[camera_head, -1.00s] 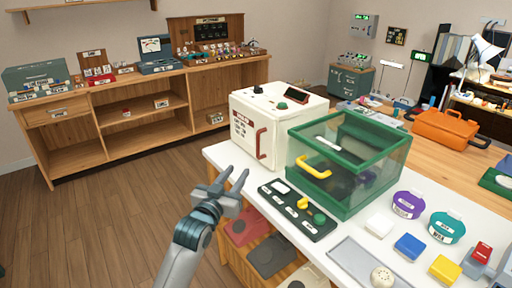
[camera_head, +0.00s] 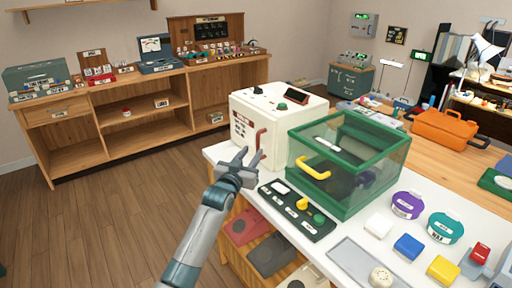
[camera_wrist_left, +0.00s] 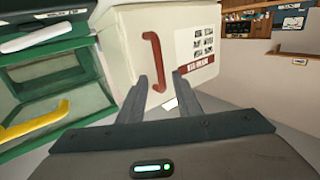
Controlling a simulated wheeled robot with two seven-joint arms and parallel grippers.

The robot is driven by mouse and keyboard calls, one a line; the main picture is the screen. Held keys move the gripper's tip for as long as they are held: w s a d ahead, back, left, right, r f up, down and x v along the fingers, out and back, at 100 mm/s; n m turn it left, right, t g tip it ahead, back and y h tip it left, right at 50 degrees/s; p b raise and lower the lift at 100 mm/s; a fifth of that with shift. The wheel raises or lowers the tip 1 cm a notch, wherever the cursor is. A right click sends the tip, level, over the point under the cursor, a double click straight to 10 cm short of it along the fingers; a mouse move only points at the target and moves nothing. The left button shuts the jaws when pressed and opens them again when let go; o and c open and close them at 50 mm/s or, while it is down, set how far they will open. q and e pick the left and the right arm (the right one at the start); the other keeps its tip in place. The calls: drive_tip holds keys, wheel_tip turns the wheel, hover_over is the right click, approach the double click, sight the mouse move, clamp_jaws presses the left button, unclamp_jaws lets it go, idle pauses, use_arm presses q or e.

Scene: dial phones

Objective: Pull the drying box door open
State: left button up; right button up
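A white box (camera_head: 262,118) with a red door handle (camera_head: 261,142) stands on the white table; its front carries a printed label. My left gripper (camera_head: 250,156) is in front of this door, close to the handle. In the left wrist view, the open fingers (camera_wrist_left: 160,80) point at the white door (camera_wrist_left: 180,22), and the red handle (camera_wrist_left: 157,62) shows just beyond and between the tips. Nothing is between the fingers, and I cannot tell whether a tip touches the handle. The door looks closed. My right gripper is out of view.
A green-framed clear box (camera_head: 350,165) with a yellow handle (camera_head: 313,170) stands right beside the white box. A black control panel (camera_head: 297,210) lies in front of it. Jars and coloured blocks fill the table's right. Open floor lies to the left.

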sight(257, 145)
use_arm(q)
drive_tip(key=shift+x, duration=2.55)
drive_tip(key=shift+c, duration=0.3)
clamp_jaws()
